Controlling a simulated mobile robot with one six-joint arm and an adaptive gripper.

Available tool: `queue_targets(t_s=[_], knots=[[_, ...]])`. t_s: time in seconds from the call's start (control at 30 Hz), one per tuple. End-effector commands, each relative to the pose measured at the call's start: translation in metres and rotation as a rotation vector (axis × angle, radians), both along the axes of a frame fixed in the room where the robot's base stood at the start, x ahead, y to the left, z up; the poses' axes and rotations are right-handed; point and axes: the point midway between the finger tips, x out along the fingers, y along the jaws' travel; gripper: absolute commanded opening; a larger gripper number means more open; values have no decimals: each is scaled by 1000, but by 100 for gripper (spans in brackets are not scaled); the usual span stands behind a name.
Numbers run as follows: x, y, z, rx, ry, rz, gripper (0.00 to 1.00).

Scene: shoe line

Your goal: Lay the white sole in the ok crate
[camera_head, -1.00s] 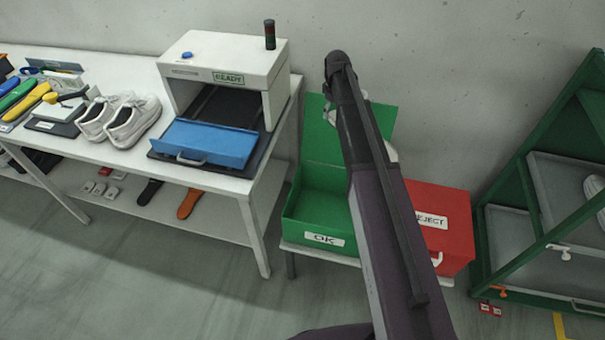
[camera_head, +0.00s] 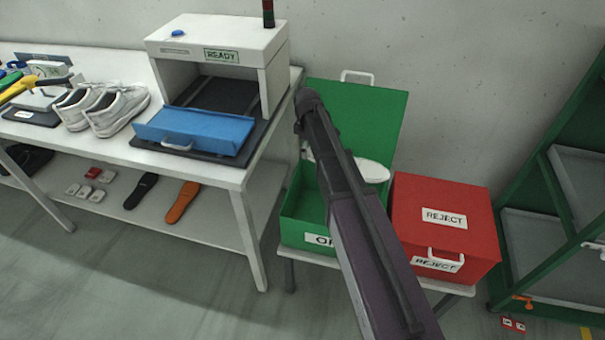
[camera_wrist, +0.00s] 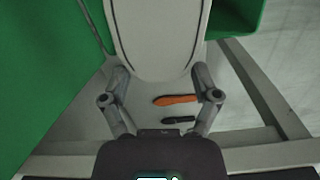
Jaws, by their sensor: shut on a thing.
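The white sole (camera_wrist: 158,35) is between the two fingers of my gripper (camera_wrist: 160,82), which is shut on its near end in the wrist view. In the head view the sole (camera_head: 372,170) shows to the right of my arm, held above the ok crate (camera_head: 293,230). The crate is green, its lid (camera_head: 375,115) stands open at the back, and its label is partly covered by my arm. My arm also hides my gripper and much of the crate's inside in the head view.
A shut red reject crate (camera_head: 470,238) stands right of the ok crate. The white table (camera_head: 215,170) with a scanner box (camera_head: 215,38), blue tray (camera_head: 195,130) and white shoes (camera_head: 103,108) is at left. A green rack (camera_head: 560,130) stands at right.

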Motion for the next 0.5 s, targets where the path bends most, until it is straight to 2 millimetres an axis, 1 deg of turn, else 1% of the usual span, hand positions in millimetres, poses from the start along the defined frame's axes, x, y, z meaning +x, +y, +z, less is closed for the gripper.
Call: queue_targets(t_s=[0.03, 0.2, 0.33, 0.5], knots=[[-5, 5, -17, -2, 2, 22, 18], [-15, 15, -37, -5, 4, 83, 18], [-19, 20, -46, -7, 7, 114, 18], [-21, 23, -49, -8, 7, 130, 18]])
